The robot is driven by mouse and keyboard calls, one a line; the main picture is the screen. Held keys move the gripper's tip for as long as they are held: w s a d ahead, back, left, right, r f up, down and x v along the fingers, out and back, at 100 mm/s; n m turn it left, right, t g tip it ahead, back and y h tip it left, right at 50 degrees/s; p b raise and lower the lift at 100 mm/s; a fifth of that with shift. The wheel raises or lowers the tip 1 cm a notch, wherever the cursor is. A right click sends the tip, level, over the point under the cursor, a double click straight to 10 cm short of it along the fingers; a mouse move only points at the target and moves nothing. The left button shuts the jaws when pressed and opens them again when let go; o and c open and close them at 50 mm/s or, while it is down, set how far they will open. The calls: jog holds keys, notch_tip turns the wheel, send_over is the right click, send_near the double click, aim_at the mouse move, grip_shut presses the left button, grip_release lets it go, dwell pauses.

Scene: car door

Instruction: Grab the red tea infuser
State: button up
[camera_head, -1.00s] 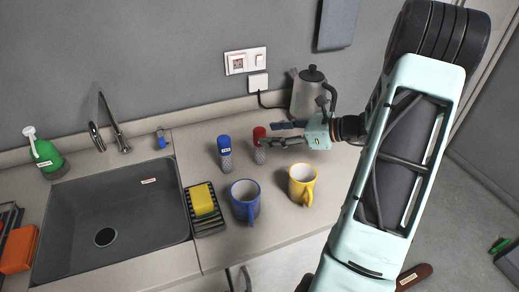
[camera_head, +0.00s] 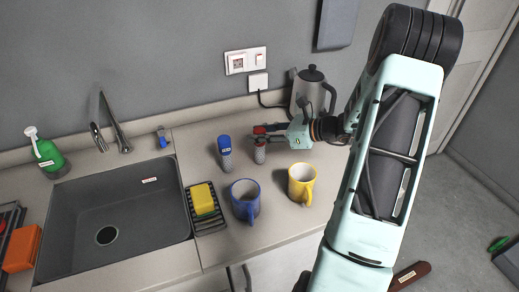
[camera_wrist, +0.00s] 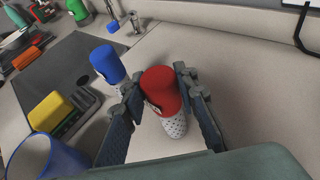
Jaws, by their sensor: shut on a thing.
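The red tea infuser (camera_head: 259,148) stands upright on the counter, with a red cap and a pale perforated body. In the wrist view the red tea infuser (camera_wrist: 162,98) is between my two fingers, which press on it from both sides. My gripper (camera_head: 266,136) reaches in from the right and is shut on the infuser. In the wrist view my gripper (camera_wrist: 160,90) shows both fingertips at the red cap. Part of the cap is hidden by a finger in the head view.
A blue infuser (camera_head: 225,152) stands just left. A blue mug (camera_head: 245,201) and a yellow mug (camera_head: 302,184) stand in front. A kettle (camera_head: 310,92) is behind my gripper. A sponge (camera_head: 202,198) on a rack and the sink (camera_head: 110,215) lie left.

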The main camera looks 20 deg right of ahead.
grip_shut()
jog(key=shift+r, duration=0.2)
